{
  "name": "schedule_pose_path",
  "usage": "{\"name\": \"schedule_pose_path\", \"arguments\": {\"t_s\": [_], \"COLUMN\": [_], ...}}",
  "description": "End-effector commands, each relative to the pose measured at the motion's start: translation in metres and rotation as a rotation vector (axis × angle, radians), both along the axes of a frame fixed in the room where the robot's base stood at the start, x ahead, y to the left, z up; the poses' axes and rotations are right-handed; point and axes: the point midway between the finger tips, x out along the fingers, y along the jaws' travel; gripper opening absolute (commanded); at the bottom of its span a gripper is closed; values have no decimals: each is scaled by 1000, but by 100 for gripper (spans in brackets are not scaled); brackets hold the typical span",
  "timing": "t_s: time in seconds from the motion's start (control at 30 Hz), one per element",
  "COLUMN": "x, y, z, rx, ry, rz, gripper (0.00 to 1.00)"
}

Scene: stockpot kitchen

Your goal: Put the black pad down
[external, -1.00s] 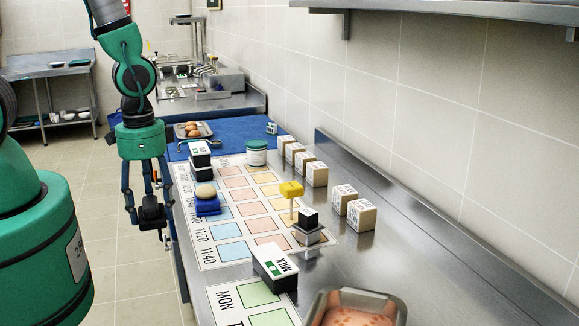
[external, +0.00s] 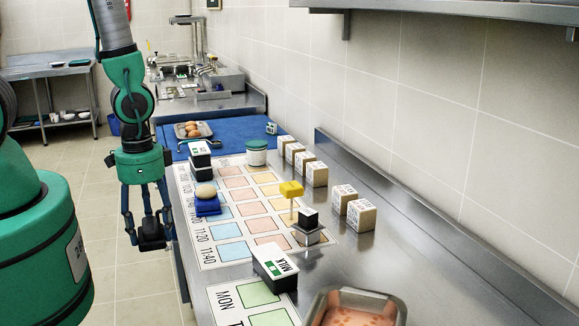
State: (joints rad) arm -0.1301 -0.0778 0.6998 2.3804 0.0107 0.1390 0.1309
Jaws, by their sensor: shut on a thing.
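My gripper (external: 151,236) hangs pointing down at the left edge of the steel counter (external: 330,285). It is shut on a small dark thing, which looks like the black pad (external: 150,233). The fingers and the dark thing blend together, so the pad's outline is partly hidden. In this view the pad appears beside the counter's left edge, with floor behind it. I cannot tell its exact height or whether it touches anything.
A printed chart (external: 222,253) with coloured squares covers the counter's left part.

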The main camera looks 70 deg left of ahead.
Motion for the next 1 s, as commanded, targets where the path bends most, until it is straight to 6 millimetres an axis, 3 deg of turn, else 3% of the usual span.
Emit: {"name": "schedule_pose_path", "arguments": {"t_s": [0.37, 1.0], "x": [13, 129], "y": [2, 15], "z": [-1, -12], "rx": [0, 0], "ry": [-1, 0], "rz": [0, 0], "gripper": [29, 29]}}
